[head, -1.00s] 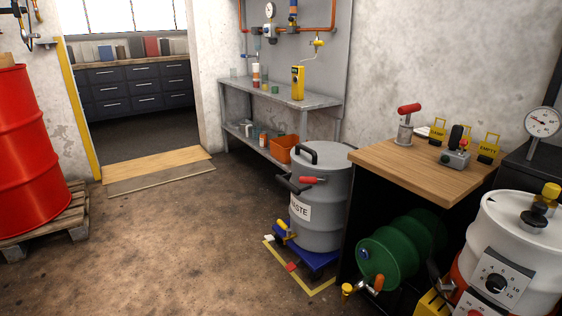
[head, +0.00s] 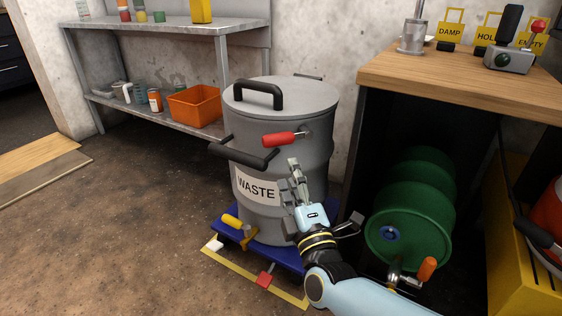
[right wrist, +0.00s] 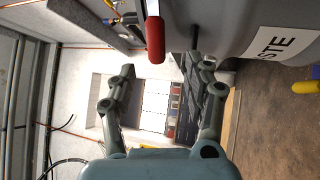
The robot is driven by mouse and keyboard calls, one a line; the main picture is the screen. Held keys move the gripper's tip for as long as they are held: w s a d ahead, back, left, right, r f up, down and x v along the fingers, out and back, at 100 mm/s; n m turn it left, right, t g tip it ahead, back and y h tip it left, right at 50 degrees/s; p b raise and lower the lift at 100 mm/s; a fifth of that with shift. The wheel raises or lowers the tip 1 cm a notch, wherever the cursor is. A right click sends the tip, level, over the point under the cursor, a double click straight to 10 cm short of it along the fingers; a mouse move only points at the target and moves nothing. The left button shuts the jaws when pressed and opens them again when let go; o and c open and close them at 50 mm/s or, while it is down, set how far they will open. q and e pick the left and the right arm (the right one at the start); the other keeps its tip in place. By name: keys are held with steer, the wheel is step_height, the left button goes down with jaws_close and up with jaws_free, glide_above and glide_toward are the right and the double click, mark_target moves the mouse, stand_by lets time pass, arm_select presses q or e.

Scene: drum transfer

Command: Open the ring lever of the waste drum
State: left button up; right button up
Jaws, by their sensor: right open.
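The grey waste drum (head: 314,165) stands upright in the head view, with its lid (head: 305,98) on and a WASTE label on its front. The ring lever (head: 280,139) has a red grip and lies along the drum's rim. My right gripper (head: 294,172) is open and empty in front of the drum, below and slightly right of the lever. In the right wrist view, the red grip (right wrist: 155,38) shows just beyond the gap between my open right fingertips (right wrist: 166,74), apparently apart from them. My left gripper is not in view.
The drum stands on a blue platform (head: 228,231) with a yellow-handled part at its front. A black side handle (head: 243,154) juts from the drum's left. Shelves (head: 160,120) stand behind left; the left floor is clear.

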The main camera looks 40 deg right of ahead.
mark_target(280, 145)
steer(key=b+x, duration=0.2)
steer(key=x, duration=0.7)
steer(key=shift+w+d+r+b, duration=0.2)
steer(key=shift+w+r+b, duration=0.1)
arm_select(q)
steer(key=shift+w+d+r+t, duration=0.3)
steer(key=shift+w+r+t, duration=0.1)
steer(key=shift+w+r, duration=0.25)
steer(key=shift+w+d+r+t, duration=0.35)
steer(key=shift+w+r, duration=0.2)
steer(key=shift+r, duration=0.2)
arm_select(e)
steer(key=shift+w+d+r, duration=0.2)
steer(key=shift+w+r, duration=0.1)
steer(key=shift+w, duration=0.2)
jaws_close()
